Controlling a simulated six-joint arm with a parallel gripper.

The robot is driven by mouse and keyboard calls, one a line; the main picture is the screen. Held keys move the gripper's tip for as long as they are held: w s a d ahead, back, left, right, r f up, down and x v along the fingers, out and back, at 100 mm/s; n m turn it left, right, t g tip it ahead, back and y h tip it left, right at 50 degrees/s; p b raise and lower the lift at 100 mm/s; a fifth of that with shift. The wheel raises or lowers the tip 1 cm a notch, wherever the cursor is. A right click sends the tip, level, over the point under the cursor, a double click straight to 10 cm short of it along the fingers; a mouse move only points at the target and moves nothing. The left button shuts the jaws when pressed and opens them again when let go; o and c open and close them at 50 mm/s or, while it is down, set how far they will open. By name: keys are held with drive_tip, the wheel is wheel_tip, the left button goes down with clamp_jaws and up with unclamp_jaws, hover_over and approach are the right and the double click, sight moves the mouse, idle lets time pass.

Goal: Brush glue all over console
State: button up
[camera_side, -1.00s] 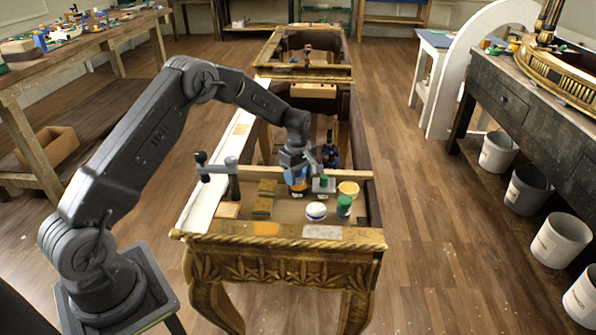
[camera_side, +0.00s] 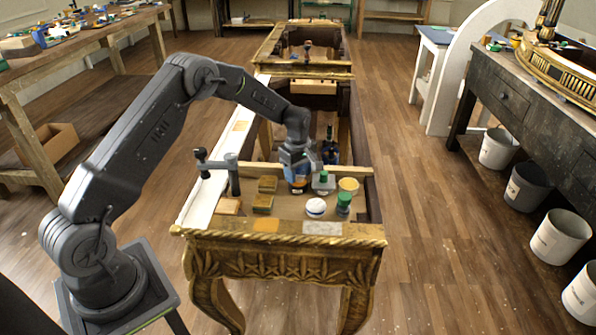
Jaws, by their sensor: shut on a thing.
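The gilt console (camera_side: 280,265) stands in the middle, with a carved gold front rail and curved front legs. A pale white strip (camera_side: 203,200) runs along its left side. My gripper (camera_side: 297,170) points down over the front compartment, right at a small dark jar with blue and orange on it (camera_side: 299,186). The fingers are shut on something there. I cannot tell whether it is the jar itself or a brush handle in it. No brush or bristles can be made out. Glue cannot be told apart from the surface colours.
Near my gripper stand a dark bottle (camera_side: 329,148), a green-capped jar (camera_side: 344,203), a white round jar (camera_side: 316,207), a yellow cup (camera_side: 348,185), sponge-like blocks (camera_side: 264,203) and a grey clamp (camera_side: 231,172). A workbench (camera_side: 60,65) is left; a dark bench (camera_side: 530,110) is right.

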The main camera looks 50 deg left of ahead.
drive_tip(key=shift+f, duration=0.45)
idle(1.1)
drive_tip(key=shift+r, duration=0.15)
drive_tip(key=shift+r, duration=3.45)
drive_tip(key=s+a, duration=0.1)
drive_tip(key=s, duration=1.9)
drive_tip(key=shift+s+a+r, duration=0.15)
drive_tip(key=shift+a+r, duration=0.1)
drive_tip(key=shift+r, duration=0.2)
